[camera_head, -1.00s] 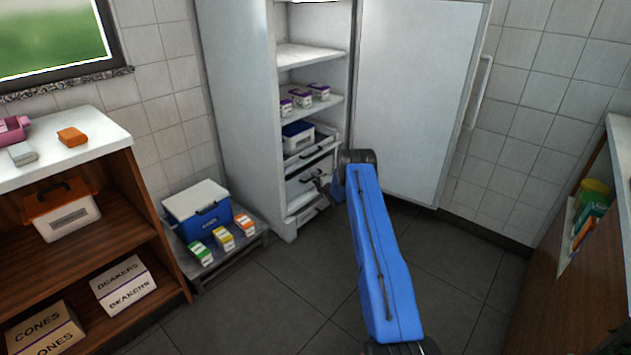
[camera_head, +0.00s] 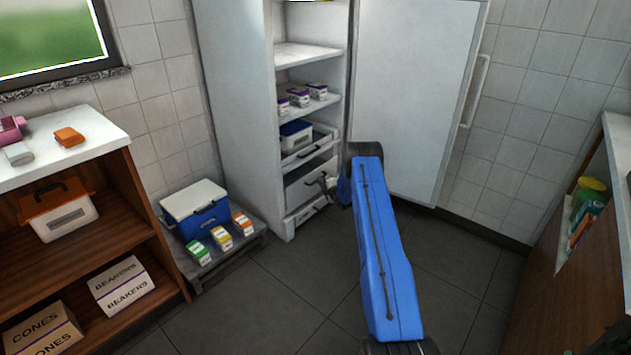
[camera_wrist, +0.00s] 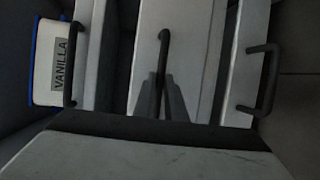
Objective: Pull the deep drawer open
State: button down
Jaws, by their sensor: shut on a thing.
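The open white fridge holds a stack of drawers low down. The deep drawer (camera_head: 301,187) is the middle one, with a tall pale front; it also shows in the wrist view (camera_wrist: 191,40). Its dark bar handle (camera_wrist: 164,42) runs lengthwise in the wrist view. My gripper (camera_wrist: 161,82) is shut on this handle, its two dark fingers close together around it. In the head view my gripper (camera_head: 326,184) is at the drawer front, partly hidden by my blue arm. I cannot tell whether the drawer stands slightly out.
A shallower drawer (camera_head: 306,152) is above, beside a VANILLA tub (camera_wrist: 62,65) in the wrist view. Another drawer (camera_head: 303,214) is below. The open fridge door (camera_head: 415,100) stands at right. A pallet with a blue cooler (camera_head: 197,214) is left. Floor in front is clear.

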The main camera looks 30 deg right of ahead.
jog(key=s+d, duration=0.4)
jog(key=s, duration=0.7)
jog(key=s+d, duration=0.4)
jog(key=s, duration=0.7)
jog(key=c, duration=1.8)
grip_release()
jog(key=s+r, duration=0.3)
jog(key=s, duration=1.4)
jog(key=shift+a, duration=0.35)
jog(key=shift+r, duration=0.1)
